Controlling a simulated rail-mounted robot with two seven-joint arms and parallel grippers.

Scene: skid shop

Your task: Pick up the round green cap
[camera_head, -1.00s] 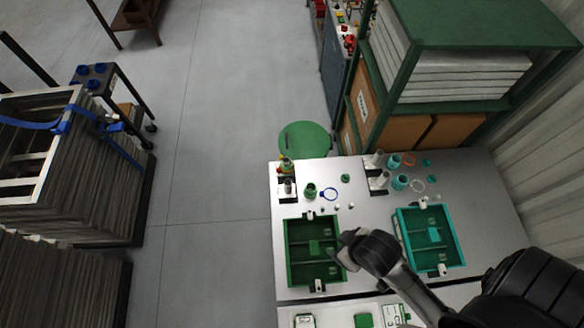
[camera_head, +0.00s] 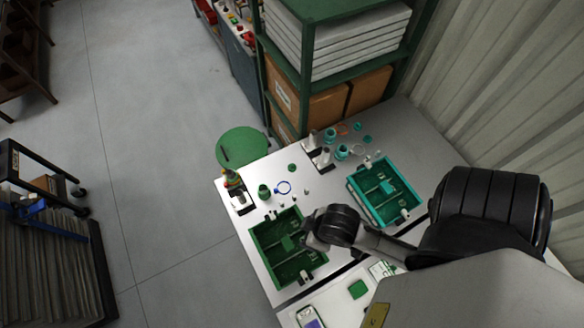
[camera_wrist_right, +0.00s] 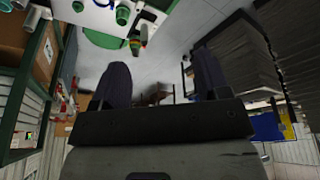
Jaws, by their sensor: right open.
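The round green cap (camera_head: 292,167) lies flat on the white table top (camera_head: 262,171), near its back edge, in the head view. A green cylindrical part (camera_head: 264,190) and a blue ring (camera_head: 283,187) are in front of it. My right gripper's wrist (camera_head: 332,228) is over the right side of the green tray, apart from the cap; its fingers are mostly hidden there. In the right wrist view the gripper (camera_wrist_right: 161,80) is open with nothing between its fingers. A small green disc (camera_wrist_right: 78,7) at that view's top may be the cap. My left gripper is not visible.
A green tray (camera_head: 254,244) and a teal tray (camera_head: 353,190) occupy the table. A bottle with red and yellow parts (camera_head: 231,178) stands at the left corner. A green stool (camera_head: 242,147) is beyond the table. A green shelf (camera_head: 268,82) stands behind. The left floor is partly clear.

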